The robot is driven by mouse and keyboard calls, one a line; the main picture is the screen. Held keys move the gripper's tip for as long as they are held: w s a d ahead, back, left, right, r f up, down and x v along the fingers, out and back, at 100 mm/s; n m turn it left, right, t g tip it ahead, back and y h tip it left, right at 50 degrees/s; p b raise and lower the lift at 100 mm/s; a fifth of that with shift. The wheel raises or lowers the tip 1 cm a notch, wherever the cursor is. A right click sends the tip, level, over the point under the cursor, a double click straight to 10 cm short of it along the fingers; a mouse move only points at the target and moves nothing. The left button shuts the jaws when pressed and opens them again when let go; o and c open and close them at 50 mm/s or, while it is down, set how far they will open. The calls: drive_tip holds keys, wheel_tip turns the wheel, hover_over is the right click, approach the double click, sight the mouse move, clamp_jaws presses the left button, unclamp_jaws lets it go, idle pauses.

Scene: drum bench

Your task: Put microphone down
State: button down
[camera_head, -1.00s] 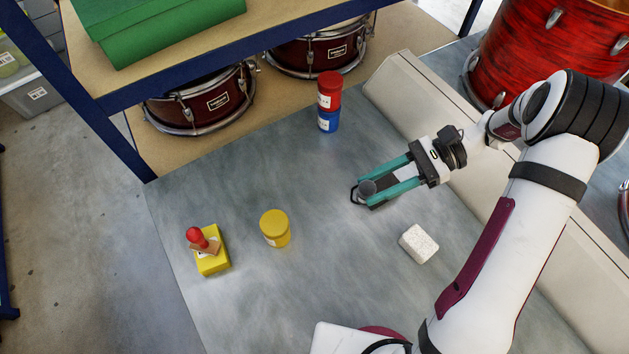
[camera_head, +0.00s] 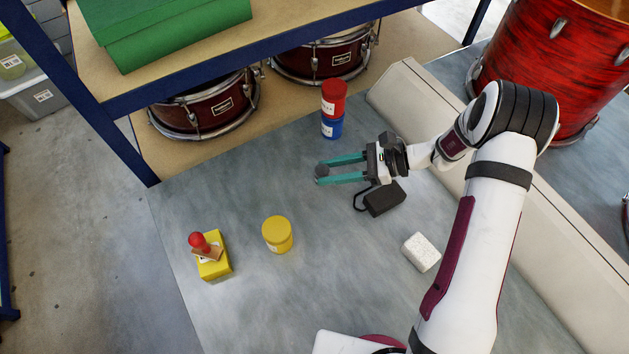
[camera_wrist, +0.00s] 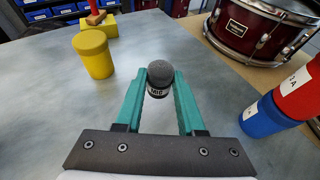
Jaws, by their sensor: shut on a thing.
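The microphone (camera_head: 321,170) has a dark grey rounded head and sits between the teal fingertips of my gripper (camera_head: 320,173). In the wrist view the microphone (camera_wrist: 159,78) shows its grey head and a black band with white lettering, seen from above. My gripper (camera_wrist: 160,92) is shut on it, one finger on each side. The microphone's lower end is hidden, so I cannot tell whether it touches the bench (camera_head: 330,260).
A black case with a loop (camera_head: 385,199) lies just below my gripper. A red jar (camera_head: 333,98) stands on a blue jar (camera_head: 331,127) behind it. A yellow jar (camera_head: 277,234), a yellow block with a stamp (camera_head: 213,265) and a white block (camera_head: 421,252) stand nearer.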

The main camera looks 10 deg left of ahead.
sight(316, 190)
drive_tip(key=x, duration=0.3)
drive_tip(key=shift+w+a+f, duration=0.2)
drive_tip(key=shift+w+f, duration=0.1)
drive_tip(key=shift+f, duration=0.1)
wheel_tip(316, 190, down, 4)
drive_tip(key=shift+a+f, duration=0.1)
drive_tip(key=shift+a, duration=0.05)
drive_tip(key=c, duration=0.5)
unclamp_jaws()
